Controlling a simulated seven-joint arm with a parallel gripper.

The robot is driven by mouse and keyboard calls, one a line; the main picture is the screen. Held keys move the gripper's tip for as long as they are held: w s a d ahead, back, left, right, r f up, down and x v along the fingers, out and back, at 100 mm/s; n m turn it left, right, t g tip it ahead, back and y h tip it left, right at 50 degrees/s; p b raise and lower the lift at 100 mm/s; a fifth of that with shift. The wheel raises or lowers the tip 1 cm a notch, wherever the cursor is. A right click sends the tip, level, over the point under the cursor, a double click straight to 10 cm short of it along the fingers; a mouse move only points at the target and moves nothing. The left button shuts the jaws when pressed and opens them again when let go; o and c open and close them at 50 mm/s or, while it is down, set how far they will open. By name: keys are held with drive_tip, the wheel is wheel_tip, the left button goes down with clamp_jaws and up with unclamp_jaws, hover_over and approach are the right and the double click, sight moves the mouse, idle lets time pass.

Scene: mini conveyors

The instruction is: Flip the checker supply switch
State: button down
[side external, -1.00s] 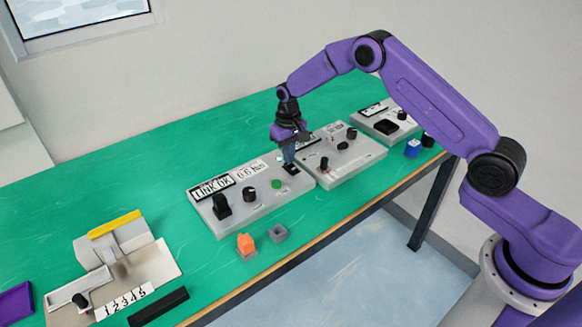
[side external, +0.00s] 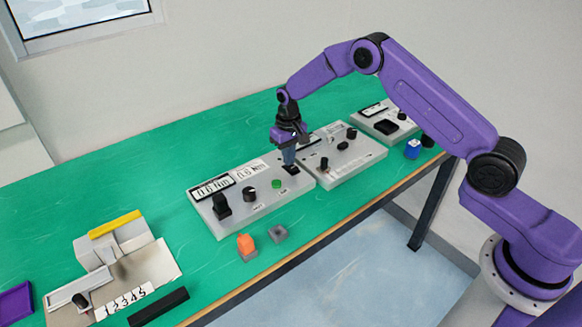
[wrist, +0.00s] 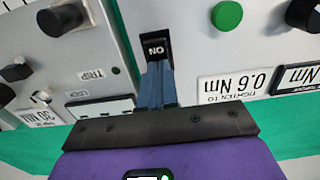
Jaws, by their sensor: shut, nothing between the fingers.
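The checker is a grey panel (side external: 225,222) in the middle of the green bench. Its supply switch (wrist: 156,45) is a small black rocker with ON printed on the upper face in the wrist view. In the side view the switch (side external: 293,170) sits at the panel's right end. My gripper (side external: 289,161) is shut and empty, pointing down at the switch. In the wrist view my blue fingertips (wrist: 157,72) are together at the near edge of the rocker and hide its lower part. I cannot tell whether they touch it.
The checker also carries a green button (side external: 276,184), a black knob (side external: 249,195) and a black upright part (side external: 221,207). A second grey panel (side external: 350,162) with knobs stands close on the right. An orange piece (side external: 246,243) on a grey block and an empty grey block (side external: 278,234) lie in front.

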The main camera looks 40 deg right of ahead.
wheel_tip(320, 180, up, 7)
idle(0.8)
drive_tip(key=shift+f, duration=0.1)
drive_tip(key=s+a+r+n, duration=0.35)
drive_tip(key=s+r, duration=0.25)
drive_tip(key=s, duration=0.5)
drive_tip(key=s+a+r+n, duration=0.35)
drive_tip(key=s+r, duration=0.25)
drive_tip(key=s, duration=0.5)
drive_tip(key=s+d+n, duration=0.2)
drive_tip(key=s+d, duration=0.2)
drive_tip(key=s, duration=0.7)
drive_tip(key=s+d+n, duration=0.3)
drive_tip(key=s+d, duration=0.1)
drive_tip(key=s, duration=0.7)
drive_tip(key=shift+s+r+n, duration=0.3)
drive_tip(key=shift+s+r, duration=0.1)
drive_tip(key=shift+r, duration=0.05)
drive_tip(key=shift+d, duration=0.1)
